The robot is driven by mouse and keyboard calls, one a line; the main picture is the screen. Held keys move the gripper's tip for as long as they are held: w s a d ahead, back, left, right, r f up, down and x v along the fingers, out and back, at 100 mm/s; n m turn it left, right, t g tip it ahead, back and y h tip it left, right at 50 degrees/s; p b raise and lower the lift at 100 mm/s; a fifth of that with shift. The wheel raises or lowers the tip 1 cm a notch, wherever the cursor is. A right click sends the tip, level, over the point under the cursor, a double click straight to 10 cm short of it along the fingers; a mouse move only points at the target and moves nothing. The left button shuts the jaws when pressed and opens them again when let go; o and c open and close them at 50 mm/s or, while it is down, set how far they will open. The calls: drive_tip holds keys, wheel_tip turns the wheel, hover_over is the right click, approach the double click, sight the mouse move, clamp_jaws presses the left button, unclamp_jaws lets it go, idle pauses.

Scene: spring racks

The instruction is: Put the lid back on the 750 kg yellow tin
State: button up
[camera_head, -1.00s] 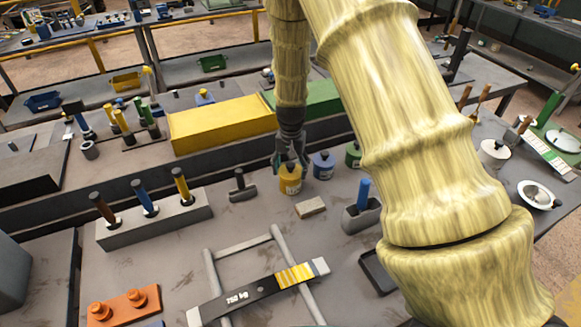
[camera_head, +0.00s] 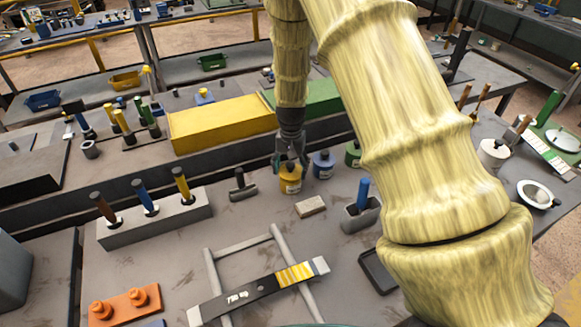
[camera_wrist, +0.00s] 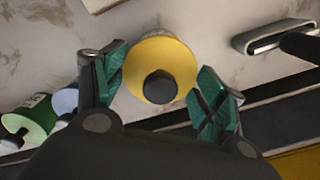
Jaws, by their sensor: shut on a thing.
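The yellow tin (camera_head: 290,184) stands on the bench, left of a blue tin. My gripper (camera_head: 290,163) points down over its top. In the wrist view, a round yellow lid (camera_wrist: 152,60) with a dark knob (camera_wrist: 160,87) sits between the green-padded fingers of my gripper (camera_wrist: 163,80). The fingers are shut on the yellow lid at its sides. I cannot tell whether the lid rests fully on the tin, as the fingers hide the join. A dark bar with yellow stripes and white lettering (camera_head: 250,292) lies across a grey frame.
Close right stand the blue tin (camera_head: 323,165) and a green tin (camera_head: 353,155). A small pale block (camera_head: 311,206) and a grey holder with a blue handle (camera_head: 360,215) are in front. A long yellow box (camera_head: 222,125) is behind.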

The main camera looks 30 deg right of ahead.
drive_tip(key=o, duration=1.1)
drive_tip(key=shift+o, duration=0.4)
drive_tip(key=shift+r, duration=0.1)
drive_tip(key=shift+r+p, duration=2.5)
drive_tip(key=shift+r, duration=0.95)
clamp_jaws()
drive_tip(key=shift+f+b, duration=0.95)
drive_tip(key=shift+f, duration=1.1)
